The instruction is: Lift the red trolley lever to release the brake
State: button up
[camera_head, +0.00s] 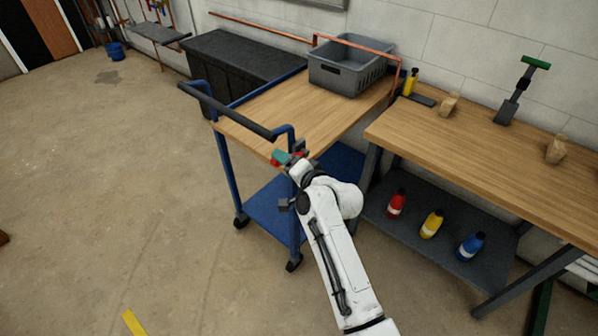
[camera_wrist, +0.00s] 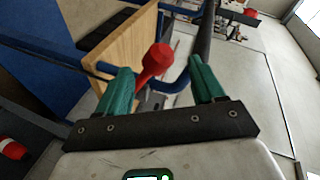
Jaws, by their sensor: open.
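The red lever (camera_wrist: 154,66) shows in the wrist view as a red knob and shaft between and just beyond the two green fingers. My gripper (camera_wrist: 163,85) is open, with one finger on each side of the lever; I cannot tell whether either touches it. In the head view my gripper (camera_head: 287,160) is at the near corner of the blue trolley (camera_head: 228,170), and a bit of red shows beside its fingers. The trolley has a wooden top (camera_head: 290,105), a dark push handle (camera_head: 225,110) and a blue lower shelf.
A grey crate (camera_head: 335,78) stands on the trolley's far end. A wooden bench (camera_head: 480,150) to the right holds small items, with red, yellow and blue bottles (camera_head: 432,224) on its lower shelf. A black cabinet (camera_head: 240,62) stands behind the trolley.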

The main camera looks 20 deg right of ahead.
jog(key=v, duration=0.6)
jog(key=shift+s+r, duration=0.15)
jog(key=shift+s, duration=0.05)
jog(key=shift+d, duration=0.15)
jog(key=s+d+f+n+g+h, duration=0.1)
jog(key=s+d+f+n+g, duration=0.2)
jog(key=s, duration=0.6)
jog(key=s+d+f+n+g+h, duration=0.1)
jog(key=s+d+f+n+g, duration=0.3)
jog(key=s, duration=0.6)
jog(key=s+f+n+g+h, duration=0.1)
jog(key=s+f+g, duration=0.1)
jog(key=s+f, duration=0.5)
jog(key=s+d+r+n+g+h, duration=0.1)
jog(key=s+g, duration=0.3)
jog(key=s, duration=1.1)
jog(key=shift+d+r+n, duration=0.35)
jog(key=shift+r+n, duration=0.05)
